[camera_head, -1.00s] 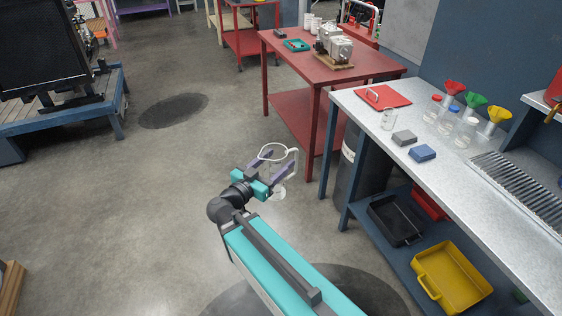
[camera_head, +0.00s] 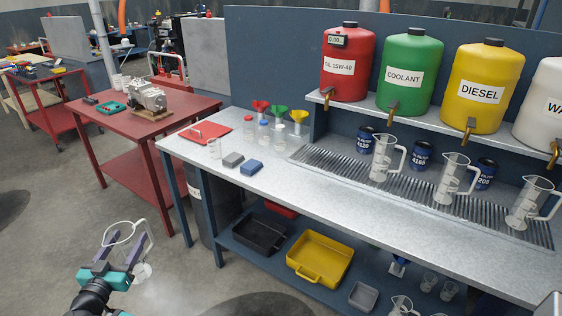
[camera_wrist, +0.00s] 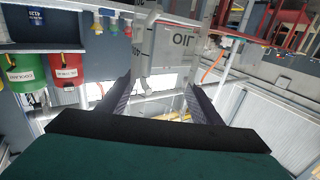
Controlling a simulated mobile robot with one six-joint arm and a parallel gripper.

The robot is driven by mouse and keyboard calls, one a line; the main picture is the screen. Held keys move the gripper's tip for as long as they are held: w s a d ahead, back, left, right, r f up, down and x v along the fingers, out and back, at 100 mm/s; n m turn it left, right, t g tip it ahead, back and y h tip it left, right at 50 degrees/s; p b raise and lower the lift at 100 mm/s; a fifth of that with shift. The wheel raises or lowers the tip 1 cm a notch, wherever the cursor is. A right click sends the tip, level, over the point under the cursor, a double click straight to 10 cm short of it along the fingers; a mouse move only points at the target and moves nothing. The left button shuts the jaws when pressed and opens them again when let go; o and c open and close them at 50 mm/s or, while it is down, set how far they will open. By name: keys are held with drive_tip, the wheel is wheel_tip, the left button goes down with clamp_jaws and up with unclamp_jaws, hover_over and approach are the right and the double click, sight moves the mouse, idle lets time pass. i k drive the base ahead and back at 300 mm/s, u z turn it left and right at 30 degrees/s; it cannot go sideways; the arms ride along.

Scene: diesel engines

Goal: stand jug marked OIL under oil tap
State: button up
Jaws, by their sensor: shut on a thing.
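My gripper (camera_head: 122,258) is shut on a clear jug (camera_head: 142,271), held over the floor left of the bench. In the wrist view the jug (camera_wrist: 158,62) shows between the fingers, with OIL reading upside down in that picture. The oil tap (camera_head: 326,97) hangs below the red tank (camera_head: 346,85) labelled OIL 15W-40, on the shelf above the bench. The slatted drip grate (camera_head: 312,155) below that tap carries no jug there.
Jugs stand on the grate below the coolant (camera_head: 379,165), diesel (camera_head: 447,188) and white-tank taps (camera_head: 523,207). Blue cans (camera_head: 366,139) stand behind them.

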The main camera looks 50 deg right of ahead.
sight(325, 160)
drive_tip(key=k, duration=1)
drive_tip(key=z, duration=0.45)
drive_tip(key=i, duration=2.2)
drive_tip(key=u, duration=0.45)
